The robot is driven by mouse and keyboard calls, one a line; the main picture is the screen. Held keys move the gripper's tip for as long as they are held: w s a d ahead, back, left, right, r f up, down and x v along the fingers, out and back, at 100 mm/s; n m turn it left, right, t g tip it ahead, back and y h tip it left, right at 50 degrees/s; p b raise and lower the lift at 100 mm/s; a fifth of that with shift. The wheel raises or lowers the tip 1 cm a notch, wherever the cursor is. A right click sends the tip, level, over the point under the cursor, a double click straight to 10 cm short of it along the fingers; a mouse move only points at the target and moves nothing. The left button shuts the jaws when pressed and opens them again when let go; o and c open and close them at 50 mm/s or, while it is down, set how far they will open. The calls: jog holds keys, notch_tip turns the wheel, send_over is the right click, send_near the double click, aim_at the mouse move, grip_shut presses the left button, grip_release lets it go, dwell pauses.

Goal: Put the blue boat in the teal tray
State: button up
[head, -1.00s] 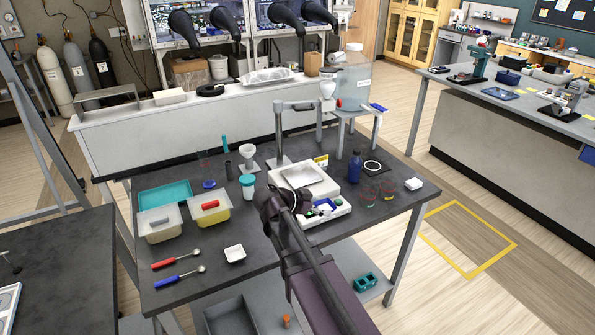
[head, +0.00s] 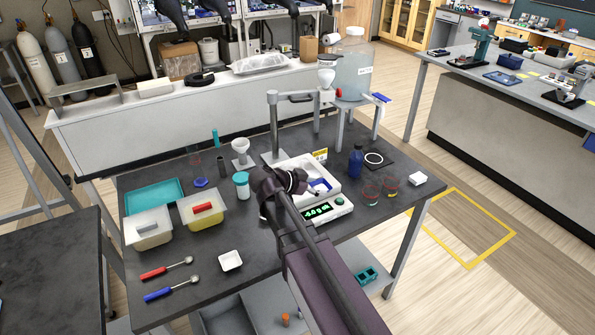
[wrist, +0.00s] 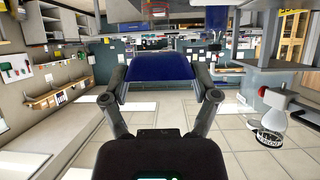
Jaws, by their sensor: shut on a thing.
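The blue boat (wrist: 160,91) is a small dark-blue dish held between the two fingers of my gripper (wrist: 162,98) in the wrist view. In the head view the boat (head: 320,185) shows just right of my gripper (head: 308,190), over the white balance (head: 328,208). My arm hides part of the balance, and I cannot tell the boat's exact height above it. The teal tray (head: 153,197) lies flat at the back left of the dark table, behind two lidded tubs. Its visible floor looks empty.
A grey stand (head: 275,125) rises behind the balance. A blue bottle (head: 356,162) is at right. A white dish (head: 230,260) and spoons lie in front.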

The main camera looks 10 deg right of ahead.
jog(key=shift+a, duration=0.3)
jog(key=shift+a, duration=0.95)
jog(key=shift+a, duration=0.15)
jog(key=shift+w, duration=0.15)
jog(key=w, duration=0.4)
jog(key=w+f, duration=0.1)
jog(key=w, duration=0.3)
jog(key=w+b, duration=0.1)
jog(key=w, duration=0.4)
jog(key=shift+a+f, duration=0.15)
jog(key=shift+a, duration=0.1)
jog(key=shift+w, duration=0.1)
